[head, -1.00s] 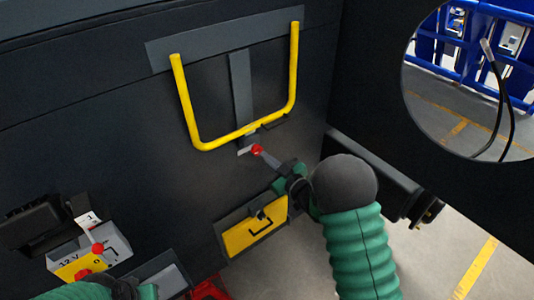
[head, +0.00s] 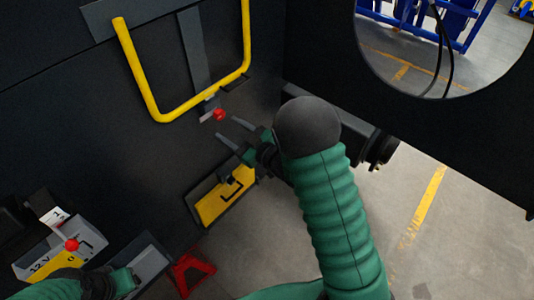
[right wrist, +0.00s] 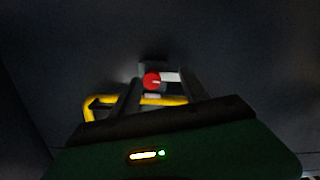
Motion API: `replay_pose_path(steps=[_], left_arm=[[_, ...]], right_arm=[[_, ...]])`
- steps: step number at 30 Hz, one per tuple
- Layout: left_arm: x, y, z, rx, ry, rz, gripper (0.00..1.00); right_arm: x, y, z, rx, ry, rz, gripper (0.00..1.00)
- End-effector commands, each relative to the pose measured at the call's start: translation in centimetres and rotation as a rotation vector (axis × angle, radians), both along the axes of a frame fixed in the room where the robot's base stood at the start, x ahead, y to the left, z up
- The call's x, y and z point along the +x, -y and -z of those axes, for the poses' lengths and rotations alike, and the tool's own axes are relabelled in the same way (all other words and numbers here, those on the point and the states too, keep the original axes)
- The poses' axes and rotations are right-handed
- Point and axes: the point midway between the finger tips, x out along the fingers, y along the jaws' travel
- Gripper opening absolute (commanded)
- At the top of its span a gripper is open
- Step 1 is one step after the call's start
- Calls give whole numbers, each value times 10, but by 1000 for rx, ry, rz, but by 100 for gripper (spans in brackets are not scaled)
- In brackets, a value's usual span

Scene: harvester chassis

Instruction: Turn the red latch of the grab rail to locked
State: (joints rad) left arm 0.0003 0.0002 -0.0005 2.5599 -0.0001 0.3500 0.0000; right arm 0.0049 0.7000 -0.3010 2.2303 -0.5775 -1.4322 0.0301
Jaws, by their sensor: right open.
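The yellow grab rail (head: 158,112) is a U-shaped bar on the dark chassis wall. Its red latch knob (head: 219,114) sits at the rail's lower middle, beside a small pale plate (head: 207,115). My right gripper (head: 228,129) is open and empty, its two fingers spread just below and right of the knob, apart from it. In the right wrist view the red knob (right wrist: 152,80) shows ahead between the fingers, with a white strip at its right. Which way the latch is turned is hard to tell. My left arm shows at the lower left; its fingers cannot be made out.
A yellow panel with a black handle (head: 222,203) is below the rail. A 12 V box (head: 45,262) with a red-knobbed lever is at the lower left. A red stand (head: 190,272) is on the floor. A dark wall with a round opening is at the right.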

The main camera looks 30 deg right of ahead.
Motion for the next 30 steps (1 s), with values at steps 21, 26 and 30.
replay_pose_path(steps=[21, 26, 30], left_arm=[[0, 0, 6, 0, 0, 1, 0], [0, 0, 8, 0, 0, 0, 0], [0, 0, 9, 0, 0, 1, 0]], right_arm=[[-56, 22, 1, -1, -2, 6, 53], [-69, 28, 2, -1, -3, 5, 53], [-80, 32, 1, -1, -2, 6, 53]])
